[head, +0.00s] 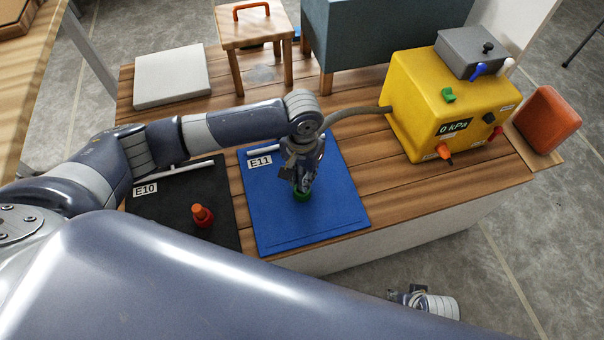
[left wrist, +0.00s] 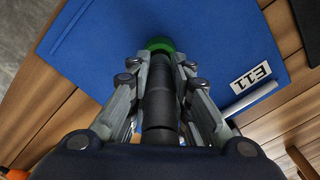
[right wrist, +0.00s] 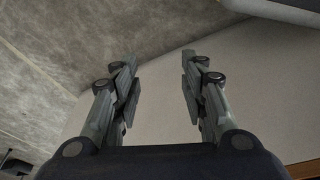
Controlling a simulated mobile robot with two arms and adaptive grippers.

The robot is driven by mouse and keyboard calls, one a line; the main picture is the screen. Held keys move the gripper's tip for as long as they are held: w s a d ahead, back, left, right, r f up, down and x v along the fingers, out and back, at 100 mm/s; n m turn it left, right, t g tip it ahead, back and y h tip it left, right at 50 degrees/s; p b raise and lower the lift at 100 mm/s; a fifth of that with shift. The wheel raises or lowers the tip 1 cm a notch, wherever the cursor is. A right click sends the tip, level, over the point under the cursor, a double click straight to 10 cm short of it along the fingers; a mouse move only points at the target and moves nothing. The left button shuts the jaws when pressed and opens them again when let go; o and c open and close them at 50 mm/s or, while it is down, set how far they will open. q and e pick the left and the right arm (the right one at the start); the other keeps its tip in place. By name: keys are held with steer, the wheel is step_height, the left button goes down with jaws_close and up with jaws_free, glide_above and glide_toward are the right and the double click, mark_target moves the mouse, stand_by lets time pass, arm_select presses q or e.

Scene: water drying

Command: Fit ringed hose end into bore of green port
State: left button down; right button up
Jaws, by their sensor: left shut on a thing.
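My left gripper (head: 302,186) points down over the blue mat labelled E11 (head: 335,205) and is shut on the black hose end (left wrist: 159,100). The green port (head: 302,197) is on that mat, directly below the fingertips. In the left wrist view the hose end reaches the green port (left wrist: 158,44), and its tip appears to meet it. The tip and bore are hidden, so I cannot tell how deep it sits. The grey hose (head: 350,113) runs from the gripper to the yellow box. My right gripper (right wrist: 158,75) is open and empty, beside the bench's white front.
A black mat labelled E10 (head: 222,232) holds an orange-red fitting (head: 202,215). The yellow box (head: 410,105) reads 0 kPa. An orange block (head: 547,120) stands right of it. A small stool (head: 253,30) and a pale slab (head: 172,76) are at the back.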

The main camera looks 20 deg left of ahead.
steer(key=shift+s+f, duration=0.2)
steer(key=shift+f, duration=0.3)
steer(key=shift+f, duration=0.15)
arm_select(q)
steer(key=shift+p, duration=0.3)
arm_select(e)
steer(key=shift+w+f, duration=0.1)
steer(key=shift+f, duration=0.15)
steer(key=shift+f, duration=0.1)
steer(key=shift+s+f, duration=0.5)
steer(key=shift+f, duration=0.1)
arm_select(q)
steer(key=shift+f, duration=0.5)
arm_select(e)
steer(key=shift+w+r, duration=0.2)
steer(key=shift+r, duration=0.05)
arm_select(q)
steer(key=shift+f, duration=1.35)
arm_select(e)
steer(key=shift+r, duration=0.1)
